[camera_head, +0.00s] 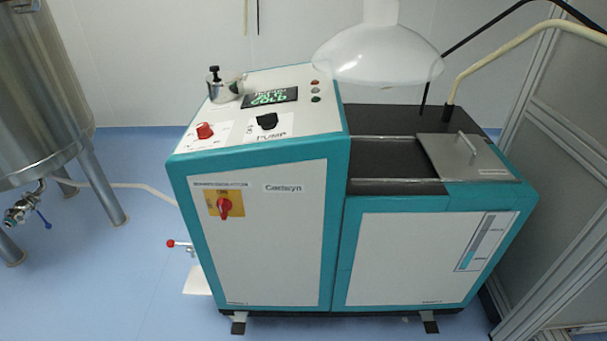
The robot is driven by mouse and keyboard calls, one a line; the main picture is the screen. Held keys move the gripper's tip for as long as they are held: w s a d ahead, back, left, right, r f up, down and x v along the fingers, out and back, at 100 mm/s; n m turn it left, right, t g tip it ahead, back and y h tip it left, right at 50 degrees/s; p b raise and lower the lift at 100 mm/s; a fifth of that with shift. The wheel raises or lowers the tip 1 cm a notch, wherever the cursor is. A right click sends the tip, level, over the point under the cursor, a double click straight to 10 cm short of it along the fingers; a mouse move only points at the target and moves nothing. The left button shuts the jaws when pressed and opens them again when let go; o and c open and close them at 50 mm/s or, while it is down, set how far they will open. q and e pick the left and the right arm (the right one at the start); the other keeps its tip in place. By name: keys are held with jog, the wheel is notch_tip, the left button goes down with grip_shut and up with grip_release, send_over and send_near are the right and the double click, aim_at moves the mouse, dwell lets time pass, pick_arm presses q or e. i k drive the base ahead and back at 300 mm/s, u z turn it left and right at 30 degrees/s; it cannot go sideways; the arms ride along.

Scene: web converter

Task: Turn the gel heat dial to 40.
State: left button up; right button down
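A white and teal machine stands ahead with a sloped control top. A red dial (204,131) sits on a white label plate at the top's front left; its label and pointer are too small to read. A black knob (267,121) to its right sits on a plate marked PUMP. A black display (270,97) behind them shows green text, its last line seemingly COLD. Which knob is the gel heat dial cannot be read; the red dial is the other knob on this top. Neither of my grippers is in view.
A red rotary switch (224,206) on a yellow plate is on the front panel. A white dome (378,52) hangs over the right side, above an open trough and a metal lid (468,155). A steel tank (40,80) stands left. Blue floor (100,270) is clear at front left.

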aim_at(204, 130)
jog(key=z, duration=0.05)
jog(key=k, duration=0.45)
jog(key=u, duration=0.7)
jog(key=i, duration=1.45)
jog(key=z, duration=0.35)
